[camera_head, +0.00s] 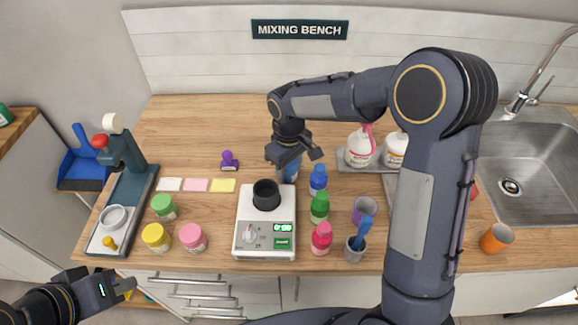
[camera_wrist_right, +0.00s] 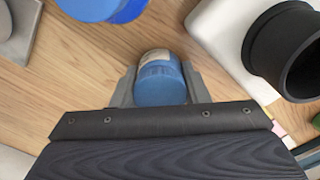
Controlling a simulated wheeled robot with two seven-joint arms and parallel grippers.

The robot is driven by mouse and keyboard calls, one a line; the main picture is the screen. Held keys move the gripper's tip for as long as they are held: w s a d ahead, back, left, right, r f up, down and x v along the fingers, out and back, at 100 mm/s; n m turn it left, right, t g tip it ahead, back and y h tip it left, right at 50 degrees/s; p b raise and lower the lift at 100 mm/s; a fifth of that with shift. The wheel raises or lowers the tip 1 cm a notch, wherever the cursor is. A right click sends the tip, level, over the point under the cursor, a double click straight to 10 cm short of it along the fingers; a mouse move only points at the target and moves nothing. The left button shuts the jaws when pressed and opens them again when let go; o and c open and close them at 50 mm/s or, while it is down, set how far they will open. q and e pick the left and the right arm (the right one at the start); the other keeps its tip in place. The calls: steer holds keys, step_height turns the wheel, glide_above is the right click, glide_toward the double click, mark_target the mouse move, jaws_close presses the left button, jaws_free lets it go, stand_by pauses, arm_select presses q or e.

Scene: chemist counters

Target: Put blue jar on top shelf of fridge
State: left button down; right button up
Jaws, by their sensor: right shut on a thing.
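The blue jar (camera_wrist_right: 160,82) sits between the fingers of my right gripper (camera_wrist_right: 160,88) in the right wrist view, with the fingers against its two sides. In the head view my right gripper (camera_head: 290,162) comes down over the bench just behind the scale, and the blue jar (camera_head: 290,173) shows only partly below it. I cannot tell whether the jar still touches the bench. My left gripper (camera_head: 122,287) is at the lower left, off the front edge of the bench, with no held object visible; its finger gap is unclear. No fridge is in view.
A white scale (camera_head: 246,236) with a black cup (camera_head: 266,195) stands in front of the right gripper. Blue (camera_head: 318,180), green (camera_head: 320,207) and pink (camera_head: 322,238) bottles stand to its right. The bench's back left is mostly clear.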

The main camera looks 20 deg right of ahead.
steer(key=shift+f, duration=0.1)
steer(key=o, duration=1)
steer(key=shift+c, duration=0.2)
